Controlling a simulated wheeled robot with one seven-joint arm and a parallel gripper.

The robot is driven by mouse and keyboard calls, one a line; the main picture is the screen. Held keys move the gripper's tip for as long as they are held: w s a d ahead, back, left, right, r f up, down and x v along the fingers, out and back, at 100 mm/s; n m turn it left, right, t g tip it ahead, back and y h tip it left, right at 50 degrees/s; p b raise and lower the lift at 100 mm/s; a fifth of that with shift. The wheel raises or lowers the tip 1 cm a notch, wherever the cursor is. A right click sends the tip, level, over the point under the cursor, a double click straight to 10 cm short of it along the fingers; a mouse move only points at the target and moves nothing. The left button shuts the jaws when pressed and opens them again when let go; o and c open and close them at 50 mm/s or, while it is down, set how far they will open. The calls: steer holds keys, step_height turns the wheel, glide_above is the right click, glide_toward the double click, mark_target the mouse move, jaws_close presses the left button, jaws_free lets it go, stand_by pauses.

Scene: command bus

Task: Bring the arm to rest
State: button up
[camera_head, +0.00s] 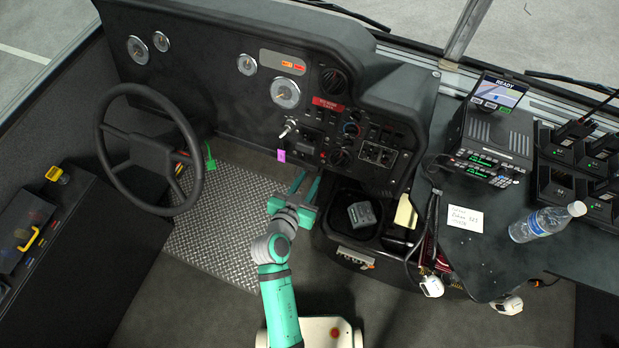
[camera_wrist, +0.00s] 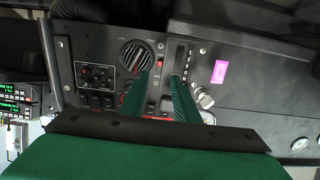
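My gripper (camera_head: 305,187) is stretched out in front of the lower dashboard in the head view, its two teal fingers pointing toward the panel. In the wrist view the fingers of my gripper (camera_wrist: 160,98) stand apart with a gap between them and nothing held. The dashboard panel (camera_wrist: 230,52) lies beyond the fingertips, with a round vent (camera_wrist: 136,56), switches and a pink tag (camera_wrist: 220,71). The pink tag also shows in the head view (camera_head: 281,155), left of the fingertips. Whether the fingertips touch the panel cannot be told.
A steering wheel (camera_head: 104,148) is at the left. A bin with a grey object (camera_head: 362,214) is right of my gripper. The right-hand desk (camera_head: 480,260) holds a radio unit (camera_head: 495,135), a note (camera_head: 462,219) and a water bottle (camera_head: 540,223). Open floor (camera_head: 190,312) lies left of my arm.

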stand_by(0.4)
steer(key=s+a+f+n+y, duration=0.1)
steer(key=s+a+n+y, duration=0.25)
steer(key=s, duration=1.05)
steer(key=s+d+r+n+t+y, duration=0.1)
steer(key=s+d+r+t, duration=0.2)
steer(key=s+r, duration=0.8)
steer(key=s, duration=0.2)
steer(key=shift+s+d+r+y, duration=0.15)
steer(key=shift+s+d+y, duration=0.05)
steer(key=shift+s+y, duration=0.15)
stand_by(1.5)
